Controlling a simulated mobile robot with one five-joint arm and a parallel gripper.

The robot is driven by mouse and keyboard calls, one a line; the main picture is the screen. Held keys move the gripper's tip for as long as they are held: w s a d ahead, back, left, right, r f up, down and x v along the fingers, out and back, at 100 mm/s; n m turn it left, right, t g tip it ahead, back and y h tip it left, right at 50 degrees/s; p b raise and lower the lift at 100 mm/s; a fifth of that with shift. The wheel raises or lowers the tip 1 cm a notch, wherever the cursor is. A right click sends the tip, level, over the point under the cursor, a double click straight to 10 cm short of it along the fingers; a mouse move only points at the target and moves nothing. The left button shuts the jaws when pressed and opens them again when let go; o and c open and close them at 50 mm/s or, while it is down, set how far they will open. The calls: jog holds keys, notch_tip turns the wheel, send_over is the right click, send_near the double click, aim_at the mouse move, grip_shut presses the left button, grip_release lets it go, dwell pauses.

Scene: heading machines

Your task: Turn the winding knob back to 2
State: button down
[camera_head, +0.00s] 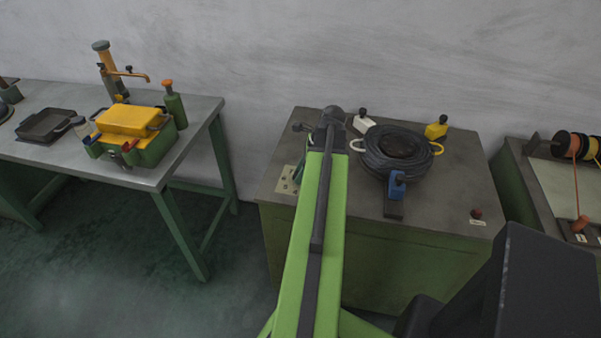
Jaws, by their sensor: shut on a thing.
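A cream dial plate (285,184) with small dark marks lies on the left front of the green machine's grey top. My green arm crosses the picture and hides the plate's right side. My gripper (298,174) reaches down at the plate's right edge, mostly hidden behind my arm. It is shut on the winding knob there. The knob is hidden, and I cannot read its setting.
A black cable coil (392,151) lies right of my arm, with a blue-topped clamp (396,188) before it and a yellow block (436,130) behind. A red button (476,214) is at front right. A workbench (190,134) stands left across a floor gap.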

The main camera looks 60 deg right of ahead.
jog(key=n+y, duration=0.1)
jog(key=n, duration=0.2)
jog(key=shift+d+g, duration=0.1)
jog(key=shift+g, duration=0.3)
jog(key=shift+w+n+g+y, duration=0.1)
jog(key=shift+n+g+y, duration=0.35)
jog(key=shift+n, duration=1.45)
jog(key=c, duration=0.9)
grip_release()
jog(key=p+v, duration=1.6)
jog(key=v, duration=0.1)
jog(key=shift+r, duration=0.2)
